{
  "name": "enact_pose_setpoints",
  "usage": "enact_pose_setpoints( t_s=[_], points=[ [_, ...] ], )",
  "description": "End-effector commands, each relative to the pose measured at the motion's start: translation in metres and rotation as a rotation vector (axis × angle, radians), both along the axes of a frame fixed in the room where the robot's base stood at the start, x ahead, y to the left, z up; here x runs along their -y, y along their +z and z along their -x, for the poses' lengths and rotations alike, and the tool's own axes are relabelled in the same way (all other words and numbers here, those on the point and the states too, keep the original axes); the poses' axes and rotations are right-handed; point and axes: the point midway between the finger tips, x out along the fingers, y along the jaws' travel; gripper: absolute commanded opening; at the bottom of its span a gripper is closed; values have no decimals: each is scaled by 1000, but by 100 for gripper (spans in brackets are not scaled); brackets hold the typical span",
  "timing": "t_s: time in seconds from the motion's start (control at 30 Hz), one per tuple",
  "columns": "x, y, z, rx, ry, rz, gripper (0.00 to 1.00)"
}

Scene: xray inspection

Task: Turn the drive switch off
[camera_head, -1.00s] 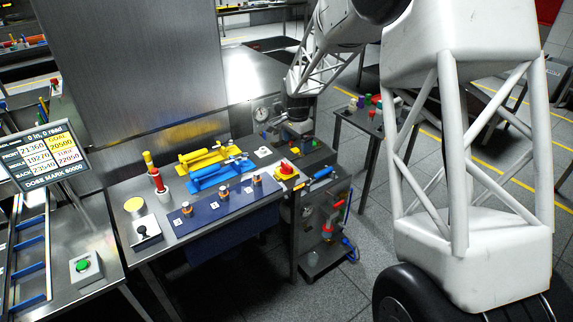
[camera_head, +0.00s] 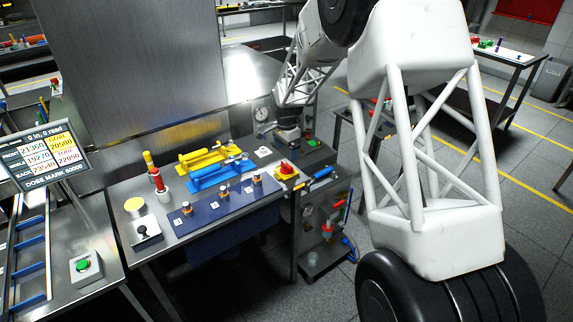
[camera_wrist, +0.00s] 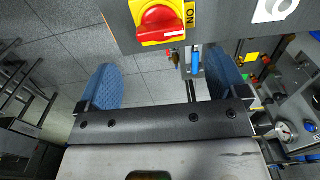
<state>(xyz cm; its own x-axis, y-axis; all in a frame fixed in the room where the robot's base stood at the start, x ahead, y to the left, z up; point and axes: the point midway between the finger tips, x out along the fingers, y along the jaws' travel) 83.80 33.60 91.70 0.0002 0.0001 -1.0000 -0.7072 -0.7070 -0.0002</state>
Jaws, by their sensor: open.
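The drive switch appears to be the red rotary knob on a yellow plate (camera_head: 287,169), at the right end of the steel bench. In the wrist view the red knob (camera_wrist: 161,20) is at the top, with a yellow label reading ON upside down beside it. My gripper (camera_wrist: 165,78) is open and empty, its two blue-padded fingers apart below the knob in the picture and not touching it. In the head view my gripper (camera_head: 289,136) is small, just behind the switch, and its fingers are hard to make out.
A white round-marked panel (camera_wrist: 274,10) is right of the switch in the wrist view. Blue and yellow handled tools (camera_head: 215,172) lie left of the switch. A lower shelf with valves and a gauge (camera_head: 325,230) stands at right. Grey floor is open beyond.

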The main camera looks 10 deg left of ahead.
Motion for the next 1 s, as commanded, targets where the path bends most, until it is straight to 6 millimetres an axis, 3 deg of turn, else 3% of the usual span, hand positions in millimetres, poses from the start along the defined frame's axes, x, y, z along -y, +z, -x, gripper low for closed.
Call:
enact_pose_setpoints(
  t_s=[0.53,1.0],
  points=[
    [0,-59,0,-1,0,0,92],
    [0,-71,0,1,0,-1,92]
  ],
)
